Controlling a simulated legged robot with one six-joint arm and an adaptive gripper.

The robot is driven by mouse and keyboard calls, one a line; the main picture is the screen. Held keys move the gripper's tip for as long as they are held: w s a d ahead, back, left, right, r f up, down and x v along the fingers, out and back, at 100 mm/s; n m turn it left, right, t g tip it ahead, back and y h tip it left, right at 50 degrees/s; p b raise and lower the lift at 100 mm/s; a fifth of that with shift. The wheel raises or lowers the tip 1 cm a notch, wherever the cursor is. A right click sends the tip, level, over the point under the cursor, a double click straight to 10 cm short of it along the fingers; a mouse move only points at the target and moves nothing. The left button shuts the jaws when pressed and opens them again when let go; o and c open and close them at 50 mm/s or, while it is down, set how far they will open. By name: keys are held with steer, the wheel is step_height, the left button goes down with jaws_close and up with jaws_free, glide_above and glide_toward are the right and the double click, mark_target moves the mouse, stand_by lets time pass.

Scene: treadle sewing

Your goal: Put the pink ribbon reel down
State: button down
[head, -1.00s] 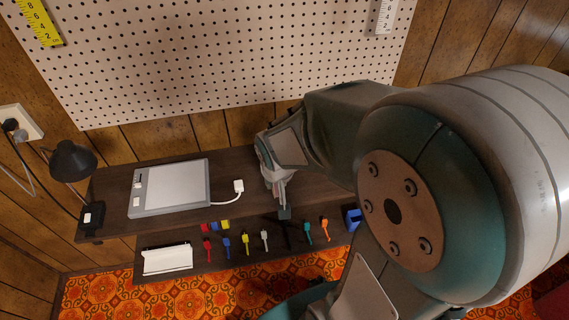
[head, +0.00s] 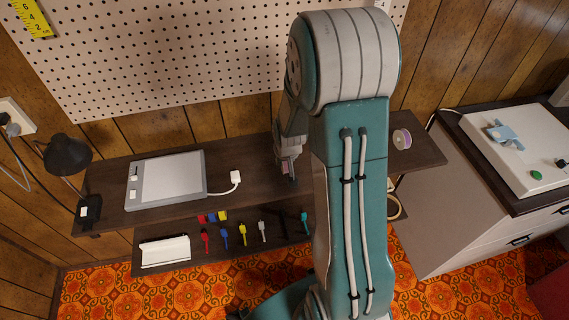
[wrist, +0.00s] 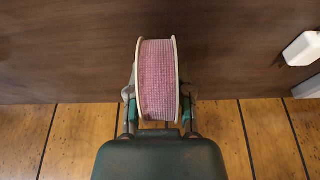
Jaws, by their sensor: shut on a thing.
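The pink ribbon reel (wrist: 158,80) has white rims and stands on edge between my fingers in the wrist view. My gripper (wrist: 158,108) is shut on it, one finger at each flat side. In the head view my gripper (head: 287,172) points down at the dark wooden shelf (head: 255,160), right of the white plug; the held reel is mostly hidden there. I cannot tell whether the reel touches the shelf. Another reel, pinkish-purple with a pale rim (head: 402,138), sits on the shelf's right part, beyond my arm.
A grey tablet (head: 167,180) with a cabled white plug (head: 236,177) lies left of my gripper; a black lamp (head: 68,155) stands at the far left. Several coloured tools (head: 225,238) lie on the lower shelf. A white-topped cabinet (head: 520,150) stands right. Pegboard and panelled wall are behind.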

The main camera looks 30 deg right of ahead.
steer(key=shift+d+f, duration=0.3)
steer(key=shift+f, duration=0.35)
steer(key=shift+a, duration=0.1)
steer(key=c, duration=0.5)
jaws_free()
steer(key=shift+a, duration=0.15)
